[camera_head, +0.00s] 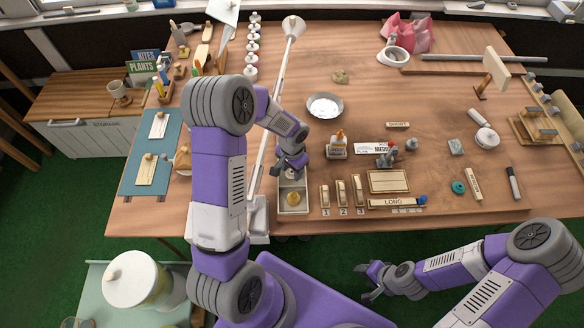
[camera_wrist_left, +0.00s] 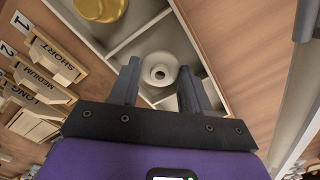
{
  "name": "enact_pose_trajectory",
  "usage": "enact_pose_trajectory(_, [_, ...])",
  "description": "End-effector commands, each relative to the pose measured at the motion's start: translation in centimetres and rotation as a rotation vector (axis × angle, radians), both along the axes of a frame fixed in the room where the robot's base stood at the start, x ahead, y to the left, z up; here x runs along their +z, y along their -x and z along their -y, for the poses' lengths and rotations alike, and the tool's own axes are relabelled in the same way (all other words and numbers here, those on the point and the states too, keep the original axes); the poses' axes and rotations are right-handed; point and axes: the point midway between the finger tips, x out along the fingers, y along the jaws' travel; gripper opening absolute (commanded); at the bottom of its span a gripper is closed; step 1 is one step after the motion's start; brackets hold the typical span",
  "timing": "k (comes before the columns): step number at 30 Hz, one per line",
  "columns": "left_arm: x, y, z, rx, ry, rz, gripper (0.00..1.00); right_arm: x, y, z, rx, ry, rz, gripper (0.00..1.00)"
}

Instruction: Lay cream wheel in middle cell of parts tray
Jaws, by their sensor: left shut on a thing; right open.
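The parts tray (camera_head: 293,213) is a pale box with divided cells near the table's front edge. A gold round part (camera_head: 293,198) sits in its front cell and also shows in the left wrist view (camera_wrist_left: 101,8). My left gripper (camera_head: 291,176) is over the tray, pointing down behind the gold part. In the left wrist view its fingers are shut on the cream wheel (camera_wrist_left: 158,70), a pale disc with a central hub. The wheel is at the middle cell; whether it touches the cell floor I cannot tell. My right gripper (camera_head: 372,280) is open and empty, in front of the table.
Numbered wooden slots (camera_head: 341,192) stand just right of the tray. A glue bottle (camera_head: 337,145) and a metal bowl (camera_head: 325,105) are behind them. A lamp (camera_head: 293,28) with a long arm rises behind my left arm.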

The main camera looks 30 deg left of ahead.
Motion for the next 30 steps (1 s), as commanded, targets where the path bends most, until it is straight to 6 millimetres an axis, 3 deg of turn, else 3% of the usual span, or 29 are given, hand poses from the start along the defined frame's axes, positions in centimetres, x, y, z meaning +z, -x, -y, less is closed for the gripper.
enact_pose_trajectory(30, [-0.97, -0.02, 0.0, -0.001, 0.0, 0.001, 0.19, -0.84, -0.01, 0.0, 0.0, 0.0, 0.0, 0.51])
